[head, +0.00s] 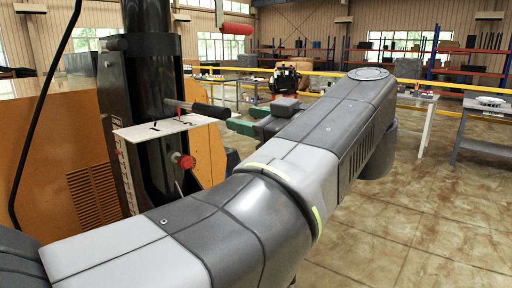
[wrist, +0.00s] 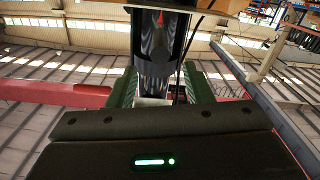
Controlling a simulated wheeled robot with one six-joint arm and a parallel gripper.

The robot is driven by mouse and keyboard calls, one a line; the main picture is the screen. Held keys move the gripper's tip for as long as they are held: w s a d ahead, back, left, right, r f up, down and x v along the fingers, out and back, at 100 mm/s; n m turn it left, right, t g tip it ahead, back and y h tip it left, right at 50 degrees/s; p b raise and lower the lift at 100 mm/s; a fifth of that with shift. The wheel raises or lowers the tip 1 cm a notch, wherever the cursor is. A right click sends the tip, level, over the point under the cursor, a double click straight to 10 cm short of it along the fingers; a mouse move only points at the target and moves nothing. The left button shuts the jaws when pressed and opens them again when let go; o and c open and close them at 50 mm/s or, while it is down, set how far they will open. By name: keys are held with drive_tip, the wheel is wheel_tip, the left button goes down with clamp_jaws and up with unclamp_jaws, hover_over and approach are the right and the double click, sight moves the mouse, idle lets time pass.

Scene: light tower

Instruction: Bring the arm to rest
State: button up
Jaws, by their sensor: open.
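My gripper (head: 240,118) shows in the head view, with green fingers pointing left toward the light tower's dark mast (head: 148,70). It is open, and I see nothing held in it. In the wrist view my gripper (wrist: 160,88) has its two green fingers apart, with the mast (wrist: 160,45) seen between them. A handle with a black grip (head: 211,110) sticks out from the mast just left of the fingertips; I cannot tell whether they touch. My arm stretches across the head view, bent, and hides part of the gripper.
The tower's orange housing (head: 60,135) fills the left side. A white marked plate (head: 165,127) and a red knob (head: 185,161) sit at the mast. Yellow railing (head: 460,95), tables (head: 485,108) and shelves stand behind. Brown floor (head: 430,215) at right is clear.

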sight(217, 110)
drive_tip(key=shift+p+x, duration=0.6)
drive_tip(key=shift+x, duration=3.5)
drive_tip(key=shift+d, duration=0.1)
drive_tip(key=shift+b+v, duration=0.8)
drive_tip(key=shift+v, duration=4.95)
drive_tip(key=shift+p+x, duration=1)
drive_tip(key=shift+x, duration=5.75)
drive_tip(key=shift+w+r, duration=0.1)
drive_tip(key=shift+w, duration=0.05)
drive_tip(key=shift+w+p, duration=0.15)
drive_tip(key=shift+p, duration=0.35)
drive_tip(key=shift+w+d, duration=0.15)
